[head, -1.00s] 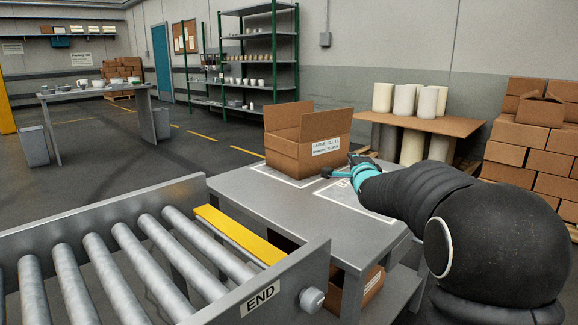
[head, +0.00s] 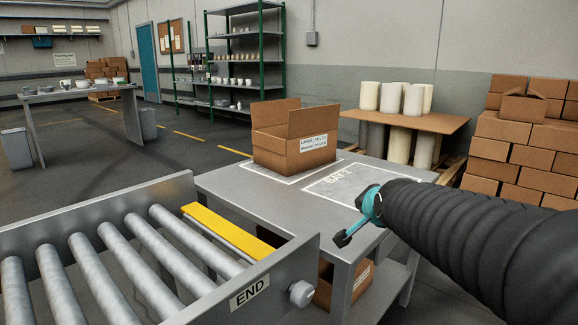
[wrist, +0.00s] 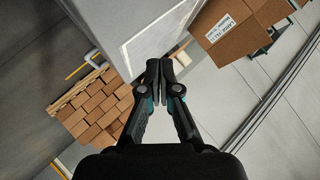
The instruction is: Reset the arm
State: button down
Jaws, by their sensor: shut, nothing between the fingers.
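My black arm reaches in from the right edge. An open cardboard box (head: 290,155) with a white label stands at the back of the table, apart from the gripper. The box also shows at the upper right of the wrist view (wrist: 240,20).
A roller conveyor (head: 125,265) with an END plate (head: 249,293) fills the lower left. Another box (head: 325,285) sits on the table's lower shelf. Stacked cartons (head: 520,150) and a stand with white rolls (head: 415,122) are at the right. Green shelving (head: 245,55) stands behind.

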jog(key=s+f+n+g, duration=0.3)
jog(key=s+f, duration=0.3)
jog(key=s, duration=0.8)
jog(key=s+f+n+g+b, duration=0.1)
jog(key=s+f+n+g, duration=0.2)
jog(key=s, duration=1.1)
notch_tip(320, 180, down, 4)
jog(key=a+n, duration=0.1)
jog(key=n, duration=0.2)
jog(key=shift+s+n+g, duration=0.3)
jog(key=shift+s, duration=0.05)
